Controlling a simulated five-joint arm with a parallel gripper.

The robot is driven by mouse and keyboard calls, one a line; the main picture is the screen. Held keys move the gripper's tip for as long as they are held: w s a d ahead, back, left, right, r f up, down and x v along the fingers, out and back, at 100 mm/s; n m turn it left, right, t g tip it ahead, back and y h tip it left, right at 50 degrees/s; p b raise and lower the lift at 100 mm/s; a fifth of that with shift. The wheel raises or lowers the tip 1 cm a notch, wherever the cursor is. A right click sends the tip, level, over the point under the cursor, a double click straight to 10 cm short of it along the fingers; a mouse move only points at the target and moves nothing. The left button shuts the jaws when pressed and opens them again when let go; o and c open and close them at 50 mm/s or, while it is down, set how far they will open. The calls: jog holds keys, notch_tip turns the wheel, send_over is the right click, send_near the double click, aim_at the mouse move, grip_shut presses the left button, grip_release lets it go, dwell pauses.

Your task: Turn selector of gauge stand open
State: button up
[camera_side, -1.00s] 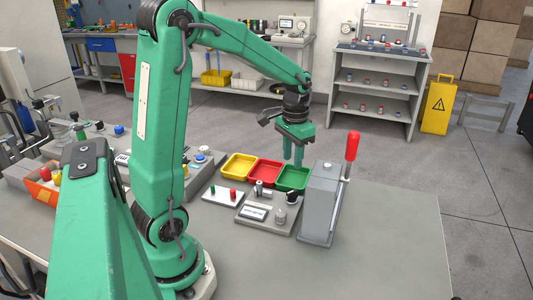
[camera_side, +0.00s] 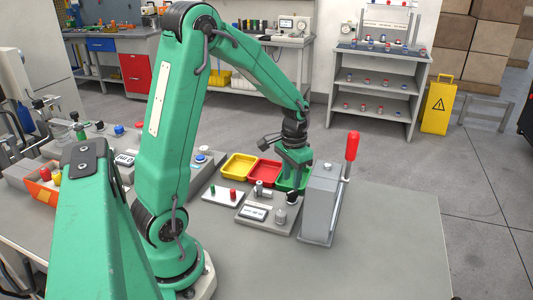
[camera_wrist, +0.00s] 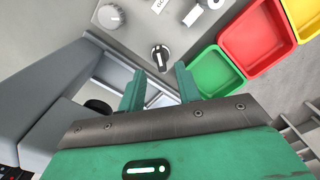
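The gauge stand (camera_side: 270,226) is a low grey box on the table, with a small display, a round grey knob and a dark selector knob (camera_side: 291,198). In the wrist view the selector (camera_wrist: 160,57) is black with a white pointer line, on the grey top of the gauge stand (camera_wrist: 138,38). My gripper (camera_side: 292,183) is low over the right rear of the stand, beside the selector. In the wrist view my gripper's green fingers (camera_wrist: 159,80) are apart with nothing between them, and the selector lies just beyond their tips. Whether they touch it, I cannot tell.
A tall grey box (camera_side: 319,205) with a red-handled lever (camera_side: 352,147) stands close on the right. Yellow (camera_side: 226,174), red (camera_side: 264,180) and green (camera_wrist: 213,71) trays lie behind the stand. The table front right is clear.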

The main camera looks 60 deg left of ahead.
aim_at(291, 192)
jog(key=shift+f, duration=2.75)
grip_shut()
